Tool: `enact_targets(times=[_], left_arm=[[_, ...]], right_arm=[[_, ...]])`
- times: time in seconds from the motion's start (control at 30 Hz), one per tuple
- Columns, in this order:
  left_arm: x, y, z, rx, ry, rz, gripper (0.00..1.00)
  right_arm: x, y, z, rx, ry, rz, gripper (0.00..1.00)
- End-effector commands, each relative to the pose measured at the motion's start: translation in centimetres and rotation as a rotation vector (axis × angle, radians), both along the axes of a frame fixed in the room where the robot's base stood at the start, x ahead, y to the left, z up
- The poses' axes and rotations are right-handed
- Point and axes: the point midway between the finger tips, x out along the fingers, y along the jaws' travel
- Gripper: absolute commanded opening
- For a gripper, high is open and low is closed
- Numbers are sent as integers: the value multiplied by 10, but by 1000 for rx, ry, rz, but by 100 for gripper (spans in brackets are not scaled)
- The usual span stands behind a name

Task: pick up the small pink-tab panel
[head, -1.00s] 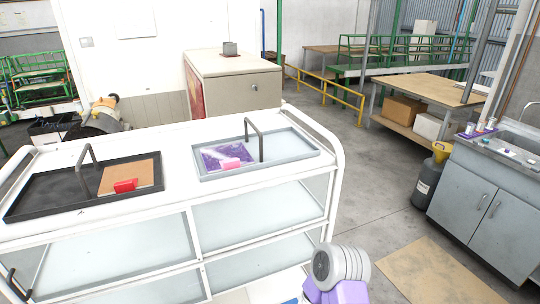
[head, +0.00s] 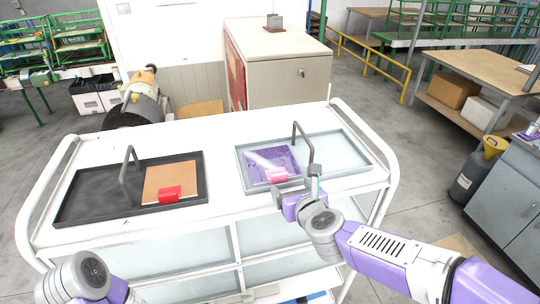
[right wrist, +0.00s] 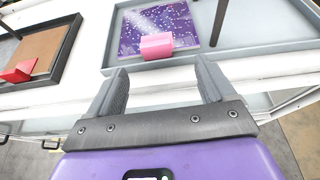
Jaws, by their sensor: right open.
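The small panel (head: 262,161) is a purple speckled square with a pink tab (head: 277,175) on its near edge. It lies flat in the light grey tray (head: 350,183) on the right of the white cart. In the right wrist view the panel (right wrist: 185,25) and its pink tab (right wrist: 156,46) are beyond the fingertips, roughly centred between them. My right gripper (head: 296,184) is open and empty at the near edge of the tray, close to the tab but apart from it. It also shows in the right wrist view (right wrist: 162,72). My left gripper is out of view.
A black tray (head: 80,207) on the cart's left holds a brown panel (head: 168,180) with a red tab (head: 170,194). Upright bent handles stand at both trays (head: 129,178) (head: 307,145). The white cart top (head: 215,160) is bare between the trays.

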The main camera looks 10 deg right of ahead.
Motion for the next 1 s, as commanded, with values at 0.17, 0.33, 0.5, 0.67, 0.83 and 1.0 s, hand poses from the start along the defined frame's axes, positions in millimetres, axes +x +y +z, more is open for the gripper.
enact_targets(times=[0.17, 0.33, 0.5, 0.67, 0.83, 1.0], left_arm=[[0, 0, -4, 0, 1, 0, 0], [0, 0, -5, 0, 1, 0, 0], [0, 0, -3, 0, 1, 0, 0], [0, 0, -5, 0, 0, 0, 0], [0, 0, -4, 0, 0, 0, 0], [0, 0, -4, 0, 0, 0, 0]], right_arm=[[14, 1, -4, 21, -3, -10, 83], [29, 3, -9, 18, -2, -9, 83], [50, 9, -16, 16, -2, -8, 83], [66, 9, -23, 17, -2, -8, 83], [69, 9, -23, 16, -5, -8, 83], [69, 9, -23, 16, -5, -8, 75]])
